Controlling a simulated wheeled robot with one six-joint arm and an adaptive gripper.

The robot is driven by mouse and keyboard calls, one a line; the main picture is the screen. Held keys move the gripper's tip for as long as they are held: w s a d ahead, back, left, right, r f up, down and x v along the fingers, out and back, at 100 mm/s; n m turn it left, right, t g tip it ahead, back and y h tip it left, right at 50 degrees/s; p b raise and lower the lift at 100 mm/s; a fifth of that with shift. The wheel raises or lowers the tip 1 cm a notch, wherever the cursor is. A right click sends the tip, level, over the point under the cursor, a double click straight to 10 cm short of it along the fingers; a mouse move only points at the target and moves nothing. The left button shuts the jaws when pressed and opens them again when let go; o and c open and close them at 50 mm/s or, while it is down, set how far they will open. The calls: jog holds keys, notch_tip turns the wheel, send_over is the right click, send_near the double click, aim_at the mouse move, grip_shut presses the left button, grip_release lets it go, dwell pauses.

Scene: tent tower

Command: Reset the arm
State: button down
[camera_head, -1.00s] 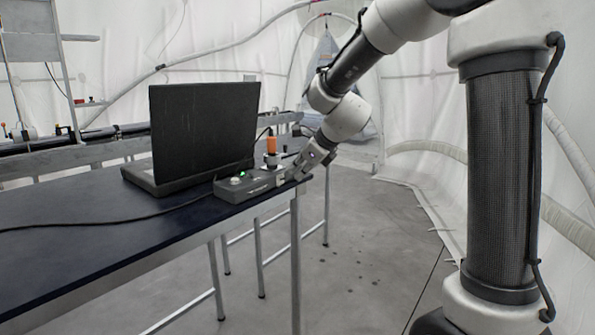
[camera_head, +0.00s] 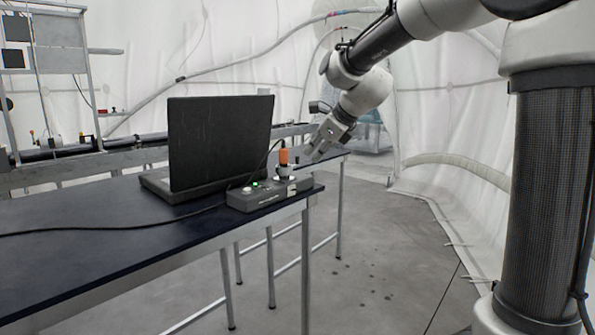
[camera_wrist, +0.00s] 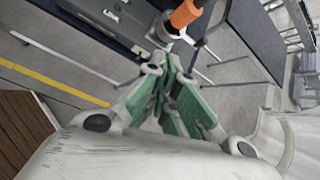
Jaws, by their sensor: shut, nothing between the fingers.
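My gripper (camera_head: 318,151) is shut and empty in the head view. It hangs in the air just above and to the right of the table's corner. The wrist view shows its green-padded fingers (camera_wrist: 168,68) close together with nothing between them. A dark control box (camera_head: 266,194) lies at the table's right end, with an upright orange-handled part (camera_head: 284,157) at its far side. In the wrist view the orange handle (camera_wrist: 186,13) stands just beyond the fingertips, apart from them as far as I can tell. The box (camera_wrist: 115,18) shows at the top.
A dark-topped table (camera_head: 90,242) on metal legs bears an open black laptop (camera_head: 220,135) and a black cable. Behind it stands a long bench (camera_head: 80,165). Grey floor (camera_head: 385,265) is clear to the right, up to the white tent wall.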

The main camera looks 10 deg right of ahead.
jog(key=s+d+f+n+g+h, duration=0.1)
jog(key=s+d+f+n, duration=0.1)
jog(key=s+d+n, duration=0.3)
jog(key=s+d+f+n+g+h, duration=0.1)
jog(key=s+d+f+n, duration=0.2)
jog(key=s+n, duration=0.9)
jog(key=s+d+f+n+g+h, duration=0.1)
jog(key=s+d+n, duration=0.6)
jog(key=s, duration=1.1)
jog(key=shift+f+n+g+h, duration=0.3)
jog(key=shift+f+n+h, duration=0.35)
jog(key=shift+f, duration=0.4)
